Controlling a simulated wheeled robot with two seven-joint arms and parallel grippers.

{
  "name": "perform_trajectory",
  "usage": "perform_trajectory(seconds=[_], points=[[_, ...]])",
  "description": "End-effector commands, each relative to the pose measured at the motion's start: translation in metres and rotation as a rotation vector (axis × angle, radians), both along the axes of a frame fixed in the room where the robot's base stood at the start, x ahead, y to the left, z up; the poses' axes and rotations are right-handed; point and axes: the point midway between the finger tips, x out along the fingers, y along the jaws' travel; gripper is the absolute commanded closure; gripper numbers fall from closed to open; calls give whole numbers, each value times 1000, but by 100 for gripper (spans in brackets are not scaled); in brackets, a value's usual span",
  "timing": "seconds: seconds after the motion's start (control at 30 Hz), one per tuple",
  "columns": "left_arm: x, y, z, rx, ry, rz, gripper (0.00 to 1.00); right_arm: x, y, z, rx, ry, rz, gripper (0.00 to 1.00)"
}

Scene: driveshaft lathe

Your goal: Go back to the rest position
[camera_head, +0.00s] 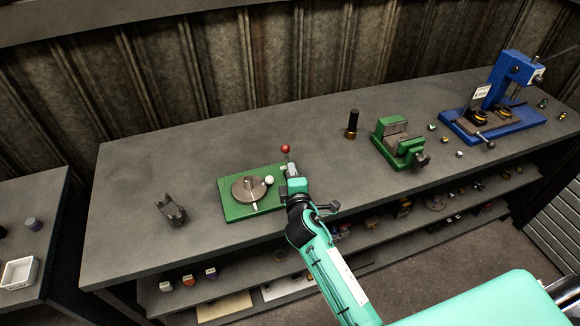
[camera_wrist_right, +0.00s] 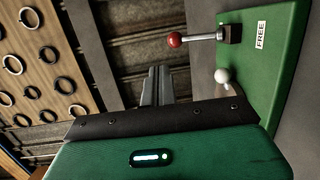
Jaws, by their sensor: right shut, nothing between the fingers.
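My right gripper (camera_head: 291,169) is at the right edge of a green base plate (camera_head: 232,212) on the bench and hides part of it. A round grey metal disc (camera_head: 244,189) with a white knob (camera_head: 269,180) sits on the plate. A lever with a red ball (camera_head: 286,149) stands up behind the gripper. In the right wrist view, the fingers (camera_wrist_right: 157,84) are together and empty. There the red ball (camera_wrist_right: 175,40), the white knob (camera_wrist_right: 222,76) and a label reading FREE (camera_wrist_right: 261,34) show to their right. My left gripper is out of view.
A dark forked part (camera_head: 172,211) stands left of the plate. A black cylinder (camera_head: 353,122), a green vise (camera_head: 396,141) and a blue press (camera_head: 505,95) stand to the right. Shelves run below the bench. A white tray (camera_head: 19,272) is on the left table.

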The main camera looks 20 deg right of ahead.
Motion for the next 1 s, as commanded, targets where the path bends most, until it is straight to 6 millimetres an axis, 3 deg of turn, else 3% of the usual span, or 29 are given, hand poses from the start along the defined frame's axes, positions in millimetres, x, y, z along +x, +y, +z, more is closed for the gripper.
perform_trajectory(seconds=[0.13, 0.4, 0.53, 0.67, 0.77, 0.9, 1.0], points=[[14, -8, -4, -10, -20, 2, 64, -21, 4, 4, 1, 1, 1, 100], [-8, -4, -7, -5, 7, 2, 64, -35, 5, 10, -1, 1, 0, 100], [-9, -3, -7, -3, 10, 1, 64, -36, 5, 10, 6, 4, -2, 100], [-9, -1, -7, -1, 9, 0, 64, -52, -9, -2, 108, 54, -51, 100], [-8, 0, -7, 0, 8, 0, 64, -85, -31, -23, 301, 151, -145, 100], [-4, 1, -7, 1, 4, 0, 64, -155, -55, -58, 644, 341, -323, 100], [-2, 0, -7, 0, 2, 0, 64, -201, -59, -73, 828, 462, -433, 100]])
